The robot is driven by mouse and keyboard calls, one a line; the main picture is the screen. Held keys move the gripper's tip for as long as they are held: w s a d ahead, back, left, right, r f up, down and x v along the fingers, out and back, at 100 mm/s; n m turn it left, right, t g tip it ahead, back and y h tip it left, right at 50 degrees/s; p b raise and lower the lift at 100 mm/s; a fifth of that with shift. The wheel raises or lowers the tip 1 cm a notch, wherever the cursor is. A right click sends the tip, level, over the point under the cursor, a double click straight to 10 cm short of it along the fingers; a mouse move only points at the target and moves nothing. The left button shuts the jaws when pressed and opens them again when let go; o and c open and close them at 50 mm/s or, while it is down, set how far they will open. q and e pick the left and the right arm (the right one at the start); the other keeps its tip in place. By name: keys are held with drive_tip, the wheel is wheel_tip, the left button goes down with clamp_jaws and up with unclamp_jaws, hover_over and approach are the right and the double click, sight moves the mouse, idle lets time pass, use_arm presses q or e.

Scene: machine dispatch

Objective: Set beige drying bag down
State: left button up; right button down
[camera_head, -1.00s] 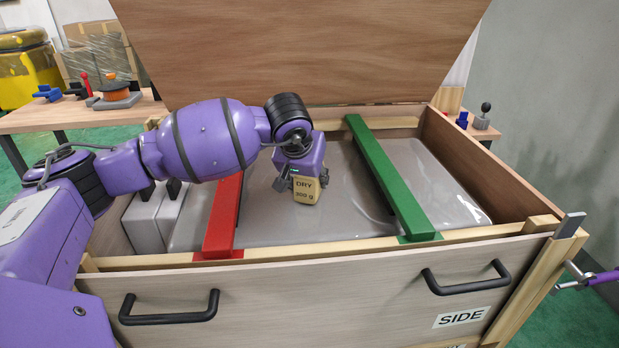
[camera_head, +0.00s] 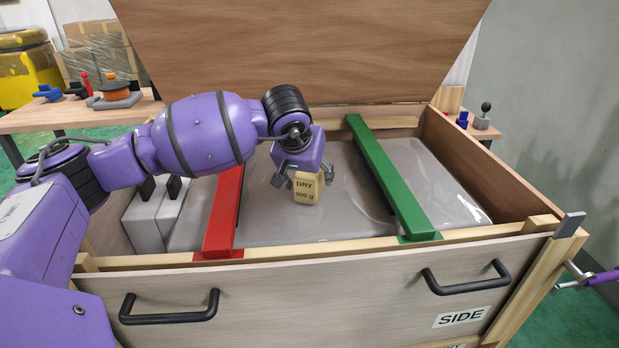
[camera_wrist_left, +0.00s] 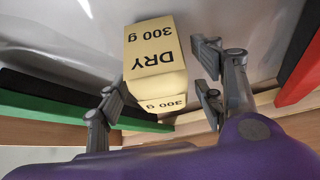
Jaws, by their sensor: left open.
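The beige drying bag (camera_head: 307,187), marked DRY, stands on the grey wrapped surface (camera_head: 345,215) inside the wooden crate, between the red bar (camera_head: 224,212) and the green bar (camera_head: 388,178). It also shows in the left wrist view (camera_wrist_left: 153,55). My left gripper (camera_head: 303,178) is open over the bag, with a finger on each side of it. In the left wrist view the left gripper (camera_wrist_left: 160,85) has a clear gap between the bag and the right-hand finger.
The crate's front panel (camera_head: 340,290) has two black handles. Its lid (camera_head: 300,50) stands raised behind. Two pale blocks (camera_head: 147,222) sit at the crate's left end. A side table (camera_head: 75,118) with small parts stands at the back left.

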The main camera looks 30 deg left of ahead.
use_arm(q)
drive_tip(key=v, duration=1)
drive_tip(key=shift+s+r, duration=0.15)
drive_tip(key=shift+r, duration=0.05)
idle(0.9)
